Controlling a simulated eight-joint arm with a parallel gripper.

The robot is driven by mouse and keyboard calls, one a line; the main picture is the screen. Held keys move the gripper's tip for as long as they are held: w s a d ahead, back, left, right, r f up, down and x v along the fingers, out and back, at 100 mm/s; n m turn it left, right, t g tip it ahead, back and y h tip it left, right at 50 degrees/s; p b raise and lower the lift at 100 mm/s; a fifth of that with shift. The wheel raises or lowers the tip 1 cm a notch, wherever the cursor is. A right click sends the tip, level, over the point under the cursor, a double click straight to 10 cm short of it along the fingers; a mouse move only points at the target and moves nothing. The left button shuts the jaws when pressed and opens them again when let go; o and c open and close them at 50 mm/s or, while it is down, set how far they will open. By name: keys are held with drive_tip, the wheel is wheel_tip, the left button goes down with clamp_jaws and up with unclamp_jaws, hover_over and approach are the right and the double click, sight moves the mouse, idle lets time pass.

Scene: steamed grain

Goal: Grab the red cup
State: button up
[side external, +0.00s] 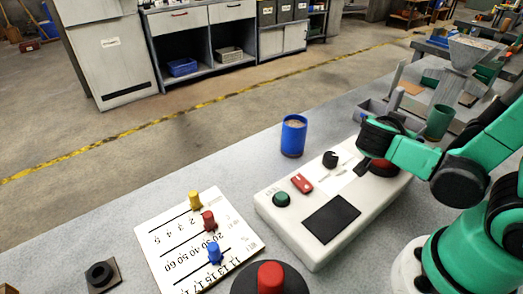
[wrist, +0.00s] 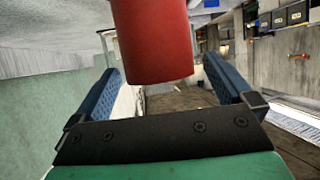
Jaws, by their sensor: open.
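A red cup (wrist: 153,42) fills the top middle of the wrist view, its upper part cut off by the frame. My gripper (wrist: 162,68) is open, with one blue-padded finger on each side of the cup. A gap shows between the cup and each finger; I cannot tell how deep the cup sits between them. In the side external view my gripper (side external: 362,166) is at the right, over the far end of the white control box. A dark red patch (side external: 380,165) shows beneath it, mostly hidden; I cannot tell whether it is the cup.
A blue cup of grain (side external: 293,137) stands behind the white control box (side external: 290,215). A green cup (side external: 439,122) and a grey hopper (side external: 465,55) are at the right. A board with coloured pegs (side external: 160,240) and a red cylinder (side external: 270,277) are in front.

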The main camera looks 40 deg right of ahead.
drive_tip(key=c, duration=1.5)
drive_tip(key=shift+r, duration=0.2)
